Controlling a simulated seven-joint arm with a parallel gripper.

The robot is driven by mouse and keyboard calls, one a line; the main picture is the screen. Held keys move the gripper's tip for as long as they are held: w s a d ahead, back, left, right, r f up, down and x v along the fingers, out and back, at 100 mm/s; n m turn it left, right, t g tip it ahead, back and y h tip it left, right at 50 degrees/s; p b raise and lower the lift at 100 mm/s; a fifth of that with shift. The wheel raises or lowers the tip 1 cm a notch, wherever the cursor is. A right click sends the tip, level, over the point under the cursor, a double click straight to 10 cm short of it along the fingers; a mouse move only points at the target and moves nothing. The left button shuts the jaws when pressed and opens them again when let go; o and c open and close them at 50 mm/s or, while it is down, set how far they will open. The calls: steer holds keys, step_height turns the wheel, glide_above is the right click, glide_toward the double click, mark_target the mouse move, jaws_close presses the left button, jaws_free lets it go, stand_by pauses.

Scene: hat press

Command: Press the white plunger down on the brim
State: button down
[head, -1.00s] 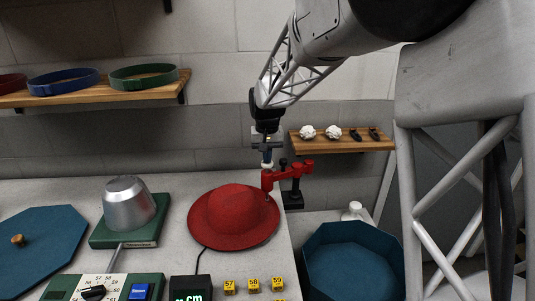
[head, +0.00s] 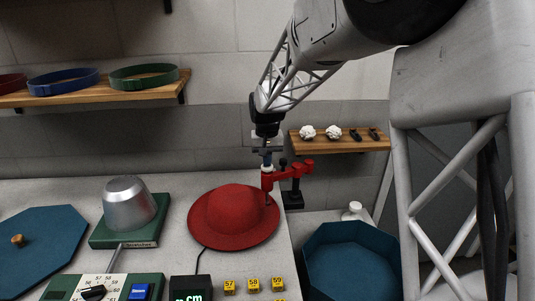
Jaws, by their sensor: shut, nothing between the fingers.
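The red hat (head: 233,214) lies on the white counter with its brim flat around the crown. A red press arm (head: 289,174) on a dark stand reaches over the brim's right rear edge. The small white plunger (head: 267,168) is at the left end of this arm, above the brim. My gripper (head: 266,154) is shut, pointing down right above the plunger. It looks in contact with the plunger's top, though the view is too small to be sure. The plunger's lower end is near the brim, and I cannot tell how hard it touches.
A metal cup-shaped form (head: 129,203) on a green base stands left of the hat. A display box (head: 190,289) and yellow number blocks (head: 253,285) are in front. A blue octagonal bin (head: 350,260) is at the right. A small wooden shelf (head: 340,141) hangs behind the press.

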steer(key=shift+s+f, duration=0.1)
steer(key=shift+f, duration=0.4)
stand_by(1.0)
steer(key=shift+r, duration=0.15)
step_height(320, 180, up, 11)
steer(key=shift+r, duration=0.2)
stand_by(1.4)
steer(key=shift+d, duration=0.1)
steer(key=s+d+r+t, duration=0.15)
steer(key=s+d, duration=0.25)
steer(key=s, duration=0.7)
steer(key=s+d+r, duration=0.2)
steer(key=s+d, duration=0.2)
steer(key=s, duration=0.8)
steer(key=s+d+f, duration=0.1)
steer(key=s+f, duration=0.2)
steer(key=s, duration=0.7)
steer(key=s+d+f+t, duration=0.1)
steer(key=s+d+f, duration=0.1)
steer(key=s, duration=0.8)
steer(key=shift+f, duration=0.75)
steer(key=shift+d, duration=0.1)
